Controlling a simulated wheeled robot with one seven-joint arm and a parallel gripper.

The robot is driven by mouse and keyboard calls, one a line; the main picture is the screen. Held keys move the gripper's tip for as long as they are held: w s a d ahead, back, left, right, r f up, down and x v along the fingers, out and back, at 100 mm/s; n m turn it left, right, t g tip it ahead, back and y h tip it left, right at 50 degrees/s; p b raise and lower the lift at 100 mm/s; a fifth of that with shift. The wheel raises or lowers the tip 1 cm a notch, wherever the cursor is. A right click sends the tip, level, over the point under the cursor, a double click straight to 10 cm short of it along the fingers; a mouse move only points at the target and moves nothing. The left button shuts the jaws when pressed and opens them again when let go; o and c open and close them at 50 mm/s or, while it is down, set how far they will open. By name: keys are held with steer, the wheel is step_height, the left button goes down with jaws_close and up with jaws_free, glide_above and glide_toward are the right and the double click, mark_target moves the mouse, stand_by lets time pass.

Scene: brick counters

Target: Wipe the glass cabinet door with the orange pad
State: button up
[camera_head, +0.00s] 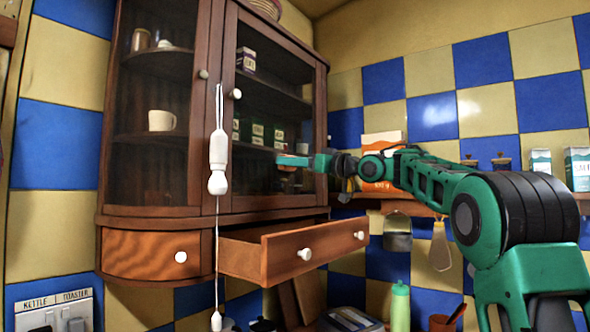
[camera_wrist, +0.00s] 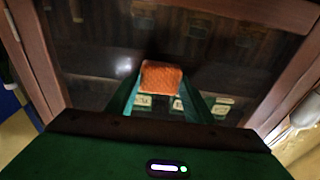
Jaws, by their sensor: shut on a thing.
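The orange pad (camera_wrist: 162,77) shows in the wrist view between my gripper's fingers, in front of the dark glass. In the head view my green gripper (camera_head: 293,160) reaches left to the right-hand glass cabinet door (camera_head: 262,180), and only a thin edge of the pad shows at its tip. My gripper is shut on the pad. The pad is at or very near the glass; I cannot tell whether it touches. The door has a dark wooden frame and a white knob (camera_head: 236,94), and it looks closed.
An open drawer (camera_head: 290,252) juts out below the door. A white pull cord (camera_head: 218,160) hangs in front of the cabinet, left of the door. A shelf (camera_head: 400,207) with boxes stands at right. A green bottle (camera_head: 400,306) stands on the counter below.

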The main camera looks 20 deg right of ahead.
mark_target(273, 160)
steer(key=shift+s+a, duration=0.7)
steer(key=shift+a, duration=0.3)
steer(key=shift+s+a, duration=0.7)
steer(key=shift+a, duration=0.3)
steer(key=shift+d, duration=0.1)
steer(key=w+d, duration=0.4)
steer(key=d, duration=0.2)
steer(key=shift+w, duration=0.35)
steer(key=shift+r, duration=0.1)
steer(key=shift+s+a, duration=1.2)
steer(key=shift+a, duration=0.3)
steer(key=shift+s+a, duration=1.2)
steer(key=shift+a, duration=0.3)
